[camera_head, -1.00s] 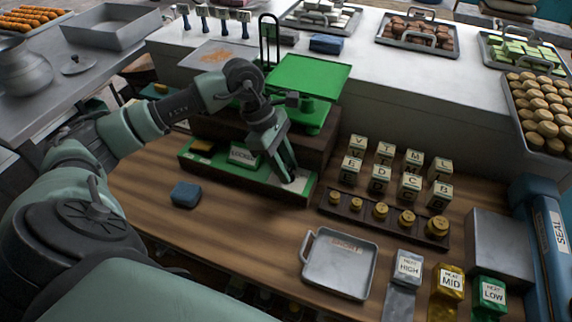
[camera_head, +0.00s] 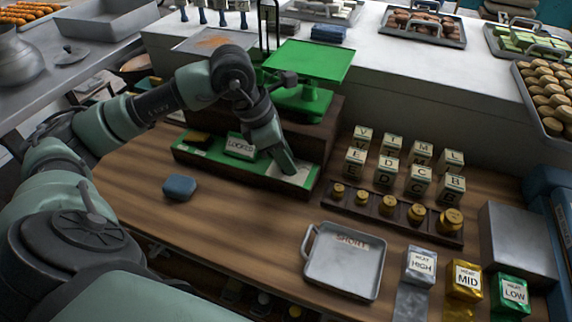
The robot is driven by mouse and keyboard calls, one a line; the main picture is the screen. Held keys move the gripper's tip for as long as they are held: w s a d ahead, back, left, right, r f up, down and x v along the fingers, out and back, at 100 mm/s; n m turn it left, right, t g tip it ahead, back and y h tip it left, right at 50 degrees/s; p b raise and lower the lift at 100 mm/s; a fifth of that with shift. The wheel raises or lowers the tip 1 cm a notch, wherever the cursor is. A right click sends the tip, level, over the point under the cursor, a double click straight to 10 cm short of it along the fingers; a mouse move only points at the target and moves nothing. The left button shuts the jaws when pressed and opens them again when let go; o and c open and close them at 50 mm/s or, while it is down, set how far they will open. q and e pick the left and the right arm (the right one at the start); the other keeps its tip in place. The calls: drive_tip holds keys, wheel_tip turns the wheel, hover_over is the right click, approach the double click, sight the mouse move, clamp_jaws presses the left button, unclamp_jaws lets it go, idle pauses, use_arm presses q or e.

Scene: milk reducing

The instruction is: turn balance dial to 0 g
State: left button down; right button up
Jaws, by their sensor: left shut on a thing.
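The green balance (camera_head: 315,62) stands on a dark block at the back of the wooden counter, with a flat green pan on top. Its green front strip (camera_head: 210,158) carries a sign reading LOCKED (camera_head: 240,147) and a pale plate (camera_head: 295,175) at its right end. My left gripper (camera_head: 284,163) points down at this right end, its fingers together on the small dial there. The gripper hides the dial, so I cannot read its setting. My right gripper is not in view.
A blue block (camera_head: 180,187) lies front left of the balance. Lettered cubes (camera_head: 388,173) and a rack of brass weights (camera_head: 390,205) stand to the right. A grey tray (camera_head: 345,262) and HEAT blocks (camera_head: 465,278) sit in front. The wood left of the tray is clear.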

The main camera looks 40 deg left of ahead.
use_arm(q)
drive_tip(key=n+b, duration=0.1)
drive_tip(key=n, duration=0.1)
drive_tip(key=shift+n+t+y+b, duration=0.3)
drive_tip(key=shift+t+y+b, duration=0.1)
drive_tip(key=shift+d+n+y+b, duration=0.1)
drive_tip(key=shift+n+y+b, duration=0.5)
drive_tip(key=shift+n, duration=0.9)
drive_tip(key=shift+r, duration=0.1)
drive_tip(key=c, duration=1.3)
unclamp_jaws()
drive_tip(key=shift+s, duration=0.1)
drive_tip(key=v, duration=0.7)
drive_tip(key=shift+s+r, duration=0.2)
drive_tip(key=shift+r, duration=0.15)
